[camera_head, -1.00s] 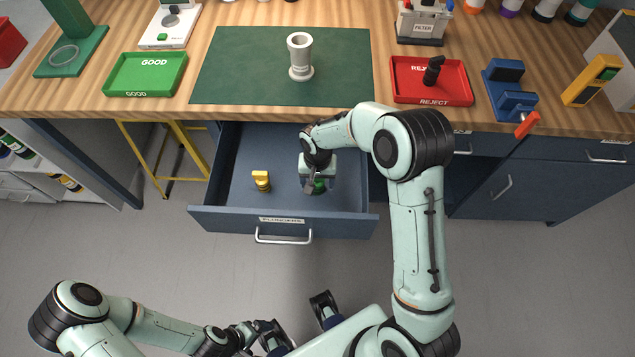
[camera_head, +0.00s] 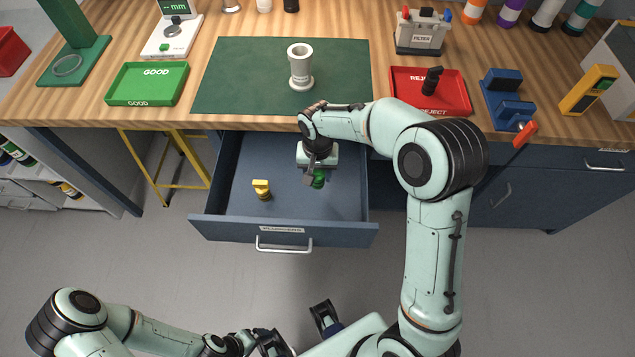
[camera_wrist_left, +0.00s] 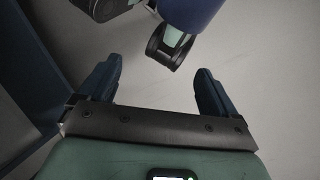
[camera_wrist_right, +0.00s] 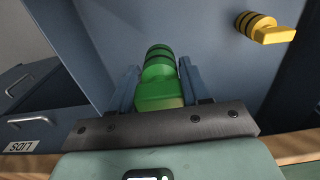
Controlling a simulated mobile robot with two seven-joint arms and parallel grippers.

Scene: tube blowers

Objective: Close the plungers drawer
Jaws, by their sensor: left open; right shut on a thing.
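The plungers drawer (camera_head: 232,228) is pulled out below the bench, with its silver handle (camera_head: 284,246) on the front. My right gripper (camera_head: 314,180) is over the inside of the drawer, shut on a green plunger (camera_wrist_right: 158,85) with dark bands. The green plunger also shows under the gripper in the head view (camera_head: 319,178). My left gripper (camera_wrist_left: 158,92) is open and empty, low in front of the drawer over the floor.
A green GOOD tray (camera_head: 115,98) is at left. A red REJECT tray (camera_head: 455,98) at right holds a black plunger (camera_head: 432,80).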

